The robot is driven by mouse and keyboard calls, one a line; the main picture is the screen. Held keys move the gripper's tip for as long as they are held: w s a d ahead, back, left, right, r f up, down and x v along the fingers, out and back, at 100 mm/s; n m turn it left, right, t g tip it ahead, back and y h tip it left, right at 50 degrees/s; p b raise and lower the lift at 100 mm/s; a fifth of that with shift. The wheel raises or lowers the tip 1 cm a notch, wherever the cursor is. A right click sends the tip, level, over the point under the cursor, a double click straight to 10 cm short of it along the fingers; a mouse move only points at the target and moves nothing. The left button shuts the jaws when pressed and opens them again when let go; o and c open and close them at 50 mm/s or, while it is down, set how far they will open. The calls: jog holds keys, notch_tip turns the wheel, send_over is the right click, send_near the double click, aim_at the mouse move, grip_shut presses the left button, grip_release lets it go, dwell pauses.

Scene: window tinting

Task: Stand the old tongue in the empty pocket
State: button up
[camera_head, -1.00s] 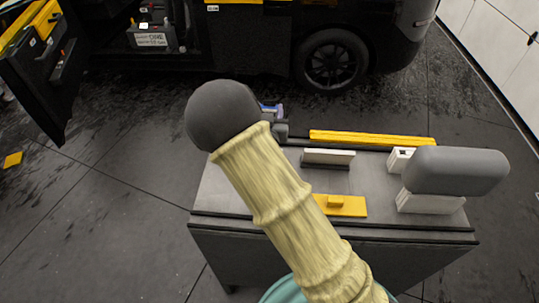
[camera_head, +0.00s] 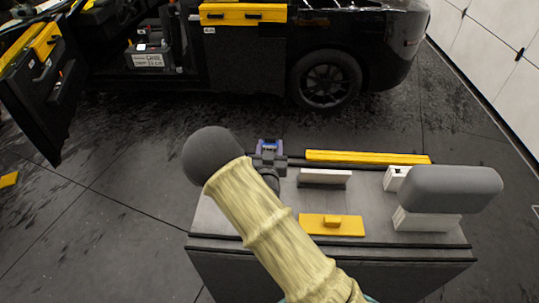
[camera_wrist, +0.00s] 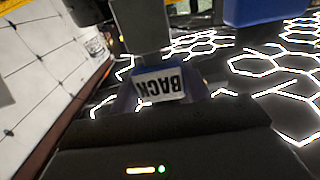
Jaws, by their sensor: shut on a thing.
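My gripper (camera_head: 268,157) is at the back left edge of the grey bench, left of the yellow bar. It is shut on a small blue piece, partly hidden by the dark jaws. In the wrist view a blue piece with a white label reading BACK upside down (camera_wrist: 160,87) shows just ahead of my gripper. I cannot tell whether this is the old tongue. A white block (camera_head: 396,179) with a small dark opening stands at the bench's right. The opening may be the empty pocket; its inside is too small to make out.
The grey bench (camera_head: 375,205) carries a yellow bar (camera_head: 365,157), a pale upright strip (camera_head: 324,178), a yellow plate with a knob (camera_head: 332,225) and a large grey rounded pad (camera_head: 450,188) over white blocks. A black car (camera_head: 330,45) stands behind. My arm hides the bench's left part.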

jog(key=f, duration=0.3)
jog(key=shift+s+a+f+p, duration=0.1)
jog(key=shift+s+a+p, duration=0.1)
jog(key=shift+p, duration=0.1)
jog(key=shift+w+d+f, duration=0.1)
jog(key=shift+d+f, duration=0.15)
jog(key=shift+d, duration=0.15)
jog(key=o, duration=1)
jog(key=shift+a, duration=0.2)
jog(key=shift+s, duration=0.2)
jog(key=s+b, duration=0.2)
jog(key=s, duration=0.5)
